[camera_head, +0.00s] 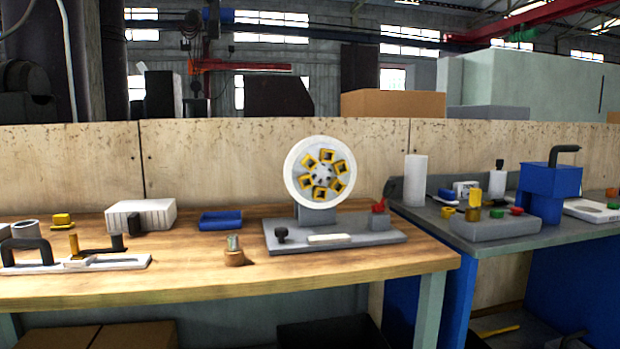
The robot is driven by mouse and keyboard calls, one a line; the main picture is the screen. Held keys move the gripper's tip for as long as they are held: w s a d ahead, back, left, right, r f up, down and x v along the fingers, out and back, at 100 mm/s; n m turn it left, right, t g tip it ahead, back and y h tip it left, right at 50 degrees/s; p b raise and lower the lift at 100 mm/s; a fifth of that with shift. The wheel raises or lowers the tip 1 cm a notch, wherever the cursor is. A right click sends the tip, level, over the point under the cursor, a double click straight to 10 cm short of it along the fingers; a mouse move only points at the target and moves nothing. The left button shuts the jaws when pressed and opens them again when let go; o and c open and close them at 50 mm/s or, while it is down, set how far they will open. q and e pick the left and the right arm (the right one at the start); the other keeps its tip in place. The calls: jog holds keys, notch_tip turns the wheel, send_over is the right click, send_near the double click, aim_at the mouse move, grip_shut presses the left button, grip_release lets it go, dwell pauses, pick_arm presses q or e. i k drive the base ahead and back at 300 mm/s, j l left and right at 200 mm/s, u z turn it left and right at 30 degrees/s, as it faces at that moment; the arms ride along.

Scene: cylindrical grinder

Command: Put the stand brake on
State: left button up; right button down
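A stand with a flat grey base (350,236) sits on the wooden bench. It carries an upright white disc (320,172) with several yellow square pieces around its hub. A small black knob (281,234) rises from the base's front left. A red part (379,206) with a dark lever-like piece (391,187) stands at the base's right end. I cannot tell which of these is the brake, or its position. A pale bar (329,240) lies on the base's front. Neither gripper is in view.
On the wooden bench (330,266), a blue tray (220,220) and a small brown holder (235,257) are left of the stand. A white block (141,215) and white fixture plate (85,263) are farther left. A grey bench (480,237) with a blue machine (548,187) stands at right.

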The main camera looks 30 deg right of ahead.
aim_at(389, 188)
jog(key=z, duration=1.3)
